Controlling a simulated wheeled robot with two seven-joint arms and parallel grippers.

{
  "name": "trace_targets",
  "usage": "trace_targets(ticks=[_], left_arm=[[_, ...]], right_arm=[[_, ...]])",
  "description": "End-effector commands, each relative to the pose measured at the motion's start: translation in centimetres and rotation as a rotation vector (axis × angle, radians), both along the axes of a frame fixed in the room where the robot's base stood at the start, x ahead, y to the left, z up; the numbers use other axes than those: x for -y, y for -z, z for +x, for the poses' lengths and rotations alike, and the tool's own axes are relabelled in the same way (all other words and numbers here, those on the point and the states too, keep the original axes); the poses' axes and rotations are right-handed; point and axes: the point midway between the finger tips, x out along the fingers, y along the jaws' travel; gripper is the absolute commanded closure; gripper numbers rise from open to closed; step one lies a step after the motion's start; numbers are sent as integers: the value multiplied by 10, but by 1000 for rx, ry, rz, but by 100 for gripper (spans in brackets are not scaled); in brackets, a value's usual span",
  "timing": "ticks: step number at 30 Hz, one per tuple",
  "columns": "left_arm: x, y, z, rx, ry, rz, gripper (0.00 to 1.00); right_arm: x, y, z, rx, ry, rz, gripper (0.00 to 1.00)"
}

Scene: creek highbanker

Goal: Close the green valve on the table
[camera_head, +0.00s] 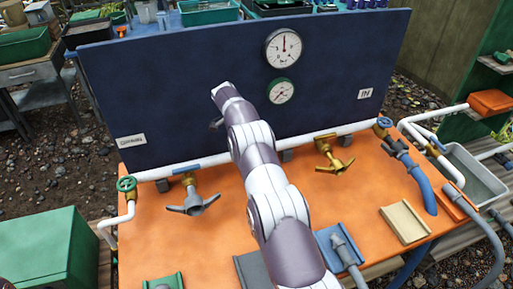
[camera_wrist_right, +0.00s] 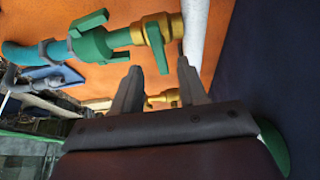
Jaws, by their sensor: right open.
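In the right wrist view, a brass valve (camera_wrist_right: 172,27) with a green lever (camera_wrist_right: 156,46) sits on a white pipe, with a green fitting (camera_wrist_right: 92,46) beside it. My right gripper (camera_wrist_right: 158,66) is open, with its two grey fingers close to the green lever. I cannot tell whether they touch it. In the head view my right arm covers the middle of the table, hiding this valve and the gripper. A green handwheel valve (camera_head: 126,184) also shows at the pipe's left end. My left gripper is not in view.
A dark blue panel (camera_head: 180,90) with two gauges stands behind the orange table (camera_head: 370,180). A grey-handled tap (camera_head: 193,201) and a brass tap (camera_head: 334,160) flank my arm. A blue hose (camera_head: 422,185) hangs at the right. A tan holder (camera_head: 405,222) lies near the front.

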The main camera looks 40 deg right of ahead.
Motion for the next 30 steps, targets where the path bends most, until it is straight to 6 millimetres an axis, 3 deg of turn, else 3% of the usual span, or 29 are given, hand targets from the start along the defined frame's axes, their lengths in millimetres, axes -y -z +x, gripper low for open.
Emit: trace_targets(ticks=[3, 9, 23, 26, 28, 30], left_arm=[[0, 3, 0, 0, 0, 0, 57], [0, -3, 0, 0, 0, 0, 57], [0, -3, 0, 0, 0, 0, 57], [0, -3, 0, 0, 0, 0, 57], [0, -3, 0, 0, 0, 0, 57], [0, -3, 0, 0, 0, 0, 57]], right_arm=[[-12, -30, 5, 4, -1, 0, 57], [-26, -68, 9, 0, 0, 1, 57], [-26, -81, 11, 7, 0, -35, 57], [-6, -111, 17, 62, -28, -234, 57], [8, -153, 31, 157, -129, -461, 57], [-3, -201, 54, 297, -357, -659, 57]])
